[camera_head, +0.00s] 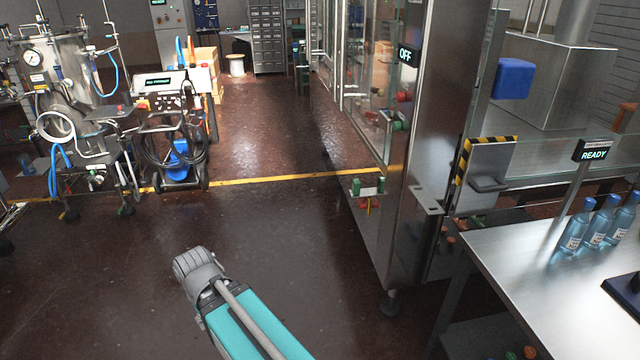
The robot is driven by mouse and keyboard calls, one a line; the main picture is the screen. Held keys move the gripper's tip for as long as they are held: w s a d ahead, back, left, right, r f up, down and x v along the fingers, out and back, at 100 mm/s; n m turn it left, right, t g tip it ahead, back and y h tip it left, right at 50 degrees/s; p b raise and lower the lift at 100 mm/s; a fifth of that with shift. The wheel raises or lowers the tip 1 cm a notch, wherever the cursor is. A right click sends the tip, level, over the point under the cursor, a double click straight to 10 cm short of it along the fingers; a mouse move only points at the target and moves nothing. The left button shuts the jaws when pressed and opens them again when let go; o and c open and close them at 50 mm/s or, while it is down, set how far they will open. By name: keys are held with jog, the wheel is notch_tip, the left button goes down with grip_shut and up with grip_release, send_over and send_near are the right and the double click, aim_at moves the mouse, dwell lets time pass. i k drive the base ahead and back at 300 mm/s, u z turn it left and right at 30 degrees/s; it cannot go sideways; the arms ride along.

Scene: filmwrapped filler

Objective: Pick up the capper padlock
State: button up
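I cannot make out a padlock for certain. A small pale latch-like fitting with green ends (368,187) sits low on the front of the glass-panelled machine (420,130), with a thin yellow piece hanging below it. Small red and green parts (398,124) show higher on the same machine, too small to tell what they are. My arm, teal with a grey joint, reaches in from the bottom, left of the machine and apart from it. My gripper is not in view.
A steel table (530,275) with several blue bottles (576,228) stands at right, beside a READY display (594,151). A wheeled vessel rig (65,110) and a cart (172,140) stand at left. The dark floor (270,230) between is clear, crossed by a yellow line.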

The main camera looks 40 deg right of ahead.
aim_at(355, 187)
jog(key=i, duration=1.45)
jog(key=z, duration=0.85)
jog(key=i, duration=0.35)
jog(key=z, duration=0.35)
jog(key=k, duration=0.9)
jog(key=z, duration=0.2)
jog(key=i, duration=0.2)
jog(key=u, duration=0.1)
